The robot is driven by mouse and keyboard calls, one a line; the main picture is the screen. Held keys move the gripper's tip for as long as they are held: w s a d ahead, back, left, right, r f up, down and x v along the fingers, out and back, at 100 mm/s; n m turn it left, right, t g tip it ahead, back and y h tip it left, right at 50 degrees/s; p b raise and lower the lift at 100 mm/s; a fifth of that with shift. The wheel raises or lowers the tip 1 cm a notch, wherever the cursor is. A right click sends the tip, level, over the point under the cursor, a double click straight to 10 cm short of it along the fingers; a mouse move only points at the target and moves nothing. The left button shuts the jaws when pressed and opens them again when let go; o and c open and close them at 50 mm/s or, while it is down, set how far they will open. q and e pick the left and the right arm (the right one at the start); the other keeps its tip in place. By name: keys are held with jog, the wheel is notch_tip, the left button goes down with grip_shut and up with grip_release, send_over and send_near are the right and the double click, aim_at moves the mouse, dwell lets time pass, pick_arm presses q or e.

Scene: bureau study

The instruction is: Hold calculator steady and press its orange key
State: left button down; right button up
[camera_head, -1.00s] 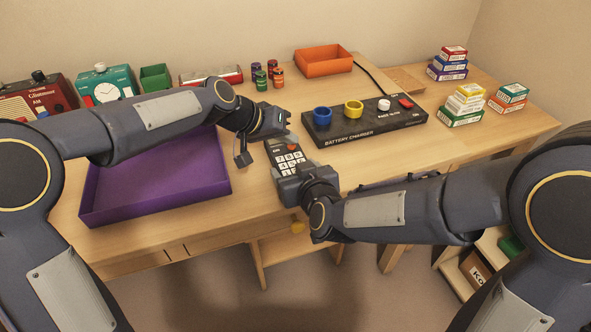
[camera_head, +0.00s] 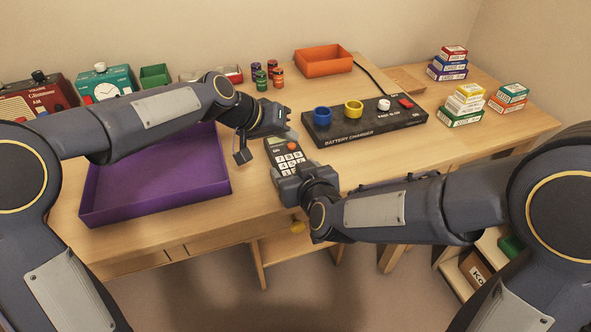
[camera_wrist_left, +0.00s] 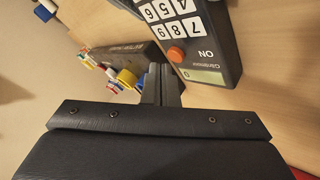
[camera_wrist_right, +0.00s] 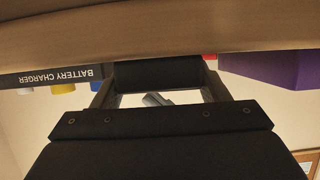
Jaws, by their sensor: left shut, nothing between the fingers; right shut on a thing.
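The dark calculator (camera_head: 289,159) stands tilted at the table's front, keys and display in view. The display (camera_wrist_left: 202,75) reads 0. My right gripper (camera_head: 291,180) is shut on the calculator's near end; its dark end (camera_wrist_right: 157,74) lies between the fingers in the right wrist view. My left gripper (camera_head: 288,134) is shut and empty, close to the calculator's display end; its fingertips (camera_wrist_left: 162,84) appear apart from the orange key.
A battery charger (camera_head: 365,124) with coloured knobs lies just right of the calculator. A purple tray (camera_head: 153,205) is at the left. Small batteries (camera_head: 268,76), an orange bin (camera_head: 324,60) and stacked boxes (camera_head: 462,105) stand farther back.

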pick_arm(q)
jog(key=shift+r, duration=0.1)
notch_tip(320, 180, up, 6)
jog(key=shift+f, duration=0.1)
dwell(0.4)
pick_arm(e)
jog(key=o, duration=1.1)
jog(key=shift+o, duration=0.2)
